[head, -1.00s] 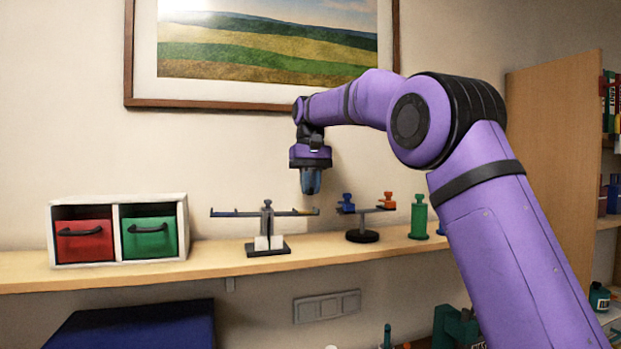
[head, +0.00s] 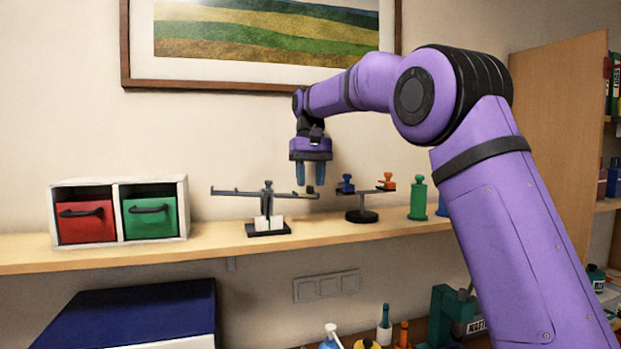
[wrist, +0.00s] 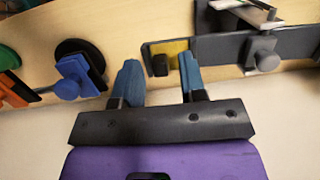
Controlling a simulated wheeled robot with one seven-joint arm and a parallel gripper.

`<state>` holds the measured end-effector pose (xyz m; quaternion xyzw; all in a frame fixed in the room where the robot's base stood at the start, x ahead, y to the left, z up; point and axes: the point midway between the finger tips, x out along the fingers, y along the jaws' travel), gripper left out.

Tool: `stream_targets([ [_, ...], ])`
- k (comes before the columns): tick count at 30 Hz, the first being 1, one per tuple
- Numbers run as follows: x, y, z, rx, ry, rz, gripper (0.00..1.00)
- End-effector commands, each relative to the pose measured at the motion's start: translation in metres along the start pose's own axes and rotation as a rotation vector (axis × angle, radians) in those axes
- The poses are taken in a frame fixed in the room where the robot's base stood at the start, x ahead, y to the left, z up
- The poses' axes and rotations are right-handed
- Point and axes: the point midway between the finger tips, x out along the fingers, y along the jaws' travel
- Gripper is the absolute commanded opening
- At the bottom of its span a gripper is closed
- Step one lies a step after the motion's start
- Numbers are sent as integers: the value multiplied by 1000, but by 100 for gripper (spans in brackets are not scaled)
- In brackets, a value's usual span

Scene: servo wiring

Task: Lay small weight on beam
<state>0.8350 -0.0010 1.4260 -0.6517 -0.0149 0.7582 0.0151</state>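A balance stands on the shelf with its grey beam (head: 240,193) nearly level; the beam (wrist: 222,47) also shows in the wrist view. A small dark weight (head: 310,190) is at the beam's right end. In the wrist view the small weight (wrist: 160,65) sits at the yellow patch (wrist: 177,48) on the beam's end. My gripper (head: 311,183) is just above that end. Its blue fingers are spread apart, with the small weight showing between the fingertips (wrist: 158,62) and clear space on both sides. Nothing is held.
Close right stands a second, smaller balance (head: 362,216) bearing a blue weight (head: 346,184) and an orange weight (head: 389,182). A green weight (head: 418,200) is farther right. A white box (head: 118,183) with red and green drawers is at left. The shelf (head: 120,258) is bare in front.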

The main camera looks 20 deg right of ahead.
Motion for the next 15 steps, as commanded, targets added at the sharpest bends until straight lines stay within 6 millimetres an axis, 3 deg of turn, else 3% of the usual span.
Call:
stream_targets([
  [10, -2, 0, 0, 0, 1, 0, 45],
  [15, -19, 0, -1, 0, 3, 0, 45],
])
